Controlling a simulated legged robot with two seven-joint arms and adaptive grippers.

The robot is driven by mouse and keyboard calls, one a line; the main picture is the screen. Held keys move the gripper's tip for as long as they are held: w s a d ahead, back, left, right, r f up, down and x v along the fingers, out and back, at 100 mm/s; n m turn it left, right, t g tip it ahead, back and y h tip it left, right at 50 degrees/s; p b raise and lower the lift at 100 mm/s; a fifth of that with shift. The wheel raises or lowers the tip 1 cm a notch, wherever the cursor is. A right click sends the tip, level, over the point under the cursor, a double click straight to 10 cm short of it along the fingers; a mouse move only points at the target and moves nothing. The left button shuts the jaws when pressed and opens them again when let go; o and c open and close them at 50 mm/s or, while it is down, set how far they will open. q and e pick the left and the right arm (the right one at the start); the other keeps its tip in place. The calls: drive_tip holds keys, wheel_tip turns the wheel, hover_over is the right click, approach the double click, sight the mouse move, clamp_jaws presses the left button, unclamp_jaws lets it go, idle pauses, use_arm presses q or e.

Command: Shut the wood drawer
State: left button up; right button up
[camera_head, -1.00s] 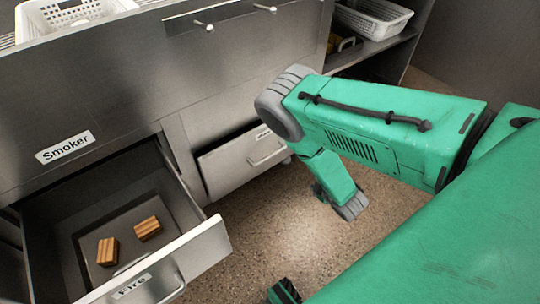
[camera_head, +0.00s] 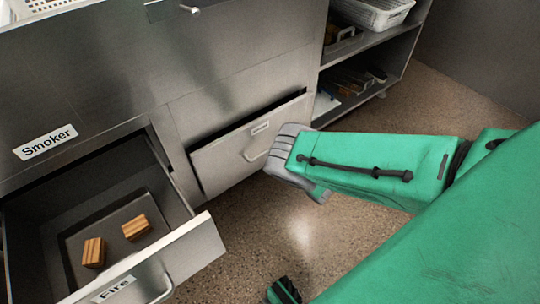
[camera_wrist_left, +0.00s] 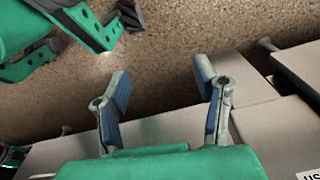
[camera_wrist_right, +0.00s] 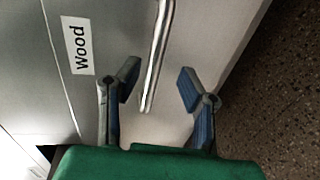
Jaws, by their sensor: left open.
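The wood drawer (camera_wrist_right: 120,45) fills much of the right wrist view, a pale metal front with a "Wood" label (camera_wrist_right: 78,45) and a bar handle (camera_wrist_right: 159,50). My right gripper (camera_wrist_right: 160,80) is open, facing this front, with the handle between its two fingers in the picture; contact cannot be told. In the head view a drawer (camera_head: 240,150) with a small unreadable label stands slightly out, a dark gap along its top; it is likely the same one. My left gripper (camera_wrist_left: 162,82) is open and empty in the left wrist view, over speckled floor.
The "Fire" drawer (camera_head: 185,255) stands open at lower left with two wooden blocks (camera_head: 93,252) (camera_head: 136,227) inside. A "Smoker" label (camera_head: 45,142) is above it. A shelf unit (camera_head: 365,60) holds a white basket (camera_head: 375,12). Floor (camera_head: 300,240) is clear in front.

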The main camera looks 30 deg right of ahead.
sight(267, 150)
drive_tip(key=w, duration=0.2)
drive_tip(key=w+a+b, duration=0.1)
drive_tip(key=w, duration=0.1)
drive_tip(key=shift+a+f, duration=0.15)
drive_tip(key=shift+a, duration=0.05)
drive_tip(key=shift+d+f, duration=0.1)
drive_tip(key=shift+d, duration=0.25)
clamp_jaws()
use_arm(q)
drive_tip(key=shift+a+f, duration=0.2)
drive_tip(key=shift+f, duration=0.35)
drive_tip(key=shift+a+f, duration=0.15)
drive_tip(key=shift+f, duration=0.4)
use_arm(e)
drive_tip(key=shift+a, duration=0.15)
drive_tip(key=shift+w+a, duration=0.1)
